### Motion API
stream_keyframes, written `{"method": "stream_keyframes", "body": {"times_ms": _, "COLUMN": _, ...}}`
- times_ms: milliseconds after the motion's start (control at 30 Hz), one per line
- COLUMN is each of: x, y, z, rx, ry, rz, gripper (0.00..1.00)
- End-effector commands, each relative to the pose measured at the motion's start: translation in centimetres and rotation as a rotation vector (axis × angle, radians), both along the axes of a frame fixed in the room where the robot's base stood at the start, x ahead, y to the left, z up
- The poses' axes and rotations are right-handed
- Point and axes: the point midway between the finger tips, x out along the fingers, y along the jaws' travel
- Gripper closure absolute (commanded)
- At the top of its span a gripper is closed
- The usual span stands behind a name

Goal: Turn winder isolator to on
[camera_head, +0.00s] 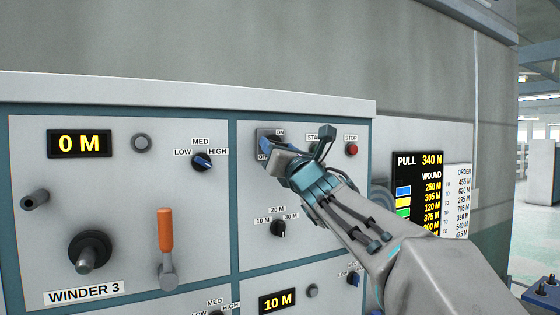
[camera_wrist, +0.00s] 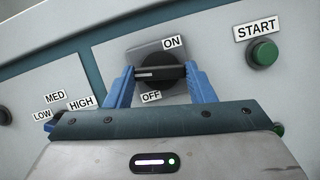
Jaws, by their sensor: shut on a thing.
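The winder isolator is a black rotary knob (camera_wrist: 160,73) on a grey plate (camera_wrist: 143,52), with an ON label above and an OFF label below. In the wrist view my gripper (camera_wrist: 160,80) has its blue fingers on both sides of the knob and is shut on it. The white mark on the knob lies roughly level in that view, pointing left, in line with neither label. In the head view the isolator plate (camera_head: 268,134) shows at the top of the right-hand panel, and my gripper hides the knob and part of the OFF label.
A green START button (camera_wrist: 264,52) is right of the isolator. In the head view a red STOP button (camera_head: 351,150) is close by my wrist. Left are a speed knob (camera_head: 203,161), an orange-handled lever (camera_head: 166,232) and a 0 M display (camera_head: 80,144). A length selector (camera_head: 279,229) is below.

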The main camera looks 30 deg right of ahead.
Motion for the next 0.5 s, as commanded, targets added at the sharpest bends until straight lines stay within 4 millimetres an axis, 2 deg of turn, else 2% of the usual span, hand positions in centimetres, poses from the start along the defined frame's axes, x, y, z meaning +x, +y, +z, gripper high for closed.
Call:
{"method": "stream_keyframes", "body": {"times_ms": 33, "x": -0.05, "y": -0.04, "z": -0.66, "rx": 0.037, "ry": -0.001, "rz": -0.003, "gripper": 0.74}}
{"method": "stream_keyframes", "body": {"times_ms": 500, "x": -0.04, "y": 0.28, "z": 0.03, "rx": 0.483, "ry": 0.016, "rz": -0.002, "gripper": 0.74}}
